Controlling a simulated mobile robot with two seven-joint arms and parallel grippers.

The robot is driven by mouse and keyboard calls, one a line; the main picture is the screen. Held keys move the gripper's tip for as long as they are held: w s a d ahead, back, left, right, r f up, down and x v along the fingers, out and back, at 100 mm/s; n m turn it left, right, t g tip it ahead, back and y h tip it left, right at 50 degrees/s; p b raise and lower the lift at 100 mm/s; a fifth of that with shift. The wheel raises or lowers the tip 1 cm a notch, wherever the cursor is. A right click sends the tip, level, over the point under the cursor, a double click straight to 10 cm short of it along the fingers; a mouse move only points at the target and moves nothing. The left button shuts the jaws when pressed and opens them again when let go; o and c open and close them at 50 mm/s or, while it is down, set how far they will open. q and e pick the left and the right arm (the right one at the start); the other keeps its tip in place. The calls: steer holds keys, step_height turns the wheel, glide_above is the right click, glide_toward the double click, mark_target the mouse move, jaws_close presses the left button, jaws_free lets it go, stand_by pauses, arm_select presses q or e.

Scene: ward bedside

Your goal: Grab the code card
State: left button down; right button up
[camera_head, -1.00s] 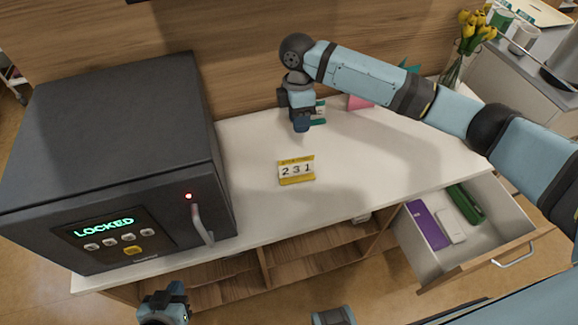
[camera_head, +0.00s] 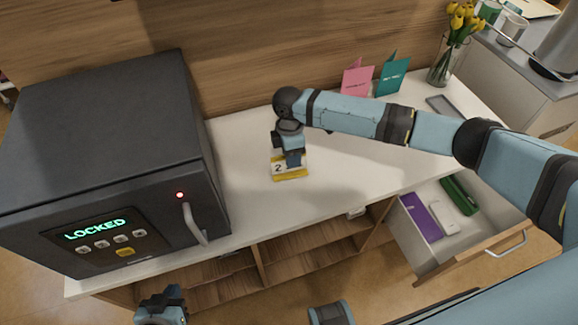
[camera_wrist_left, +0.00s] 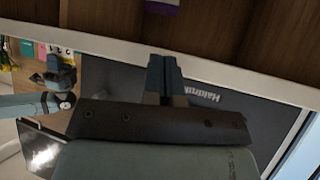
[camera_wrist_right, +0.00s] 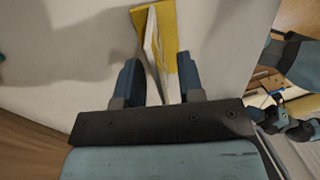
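The code card (camera_head: 289,177), yellow and white with digits, stands on the white bedside top, partly hidden by my right gripper (camera_head: 293,160). In the right wrist view the card (camera_wrist_right: 163,30) is seen from above, its folded edge pointing between the two fingers of my right gripper (camera_wrist_right: 160,75). These fingers are apart, one on each side of the card, with a gap visible on both sides. My left gripper (camera_head: 163,305) is low at the front left, away from the card. In the left wrist view its fingers (camera_wrist_left: 165,70) are together, with nothing seen between them.
A dark safe (camera_head: 110,150) reading LOCKED stands on the left. Pink (camera_head: 357,78) and teal (camera_head: 393,76) cards and a vase of yellow flowers (camera_head: 447,55) stand at the back right. An open drawer (camera_head: 470,235) juts out at the front right.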

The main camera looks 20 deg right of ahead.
jaws_close()
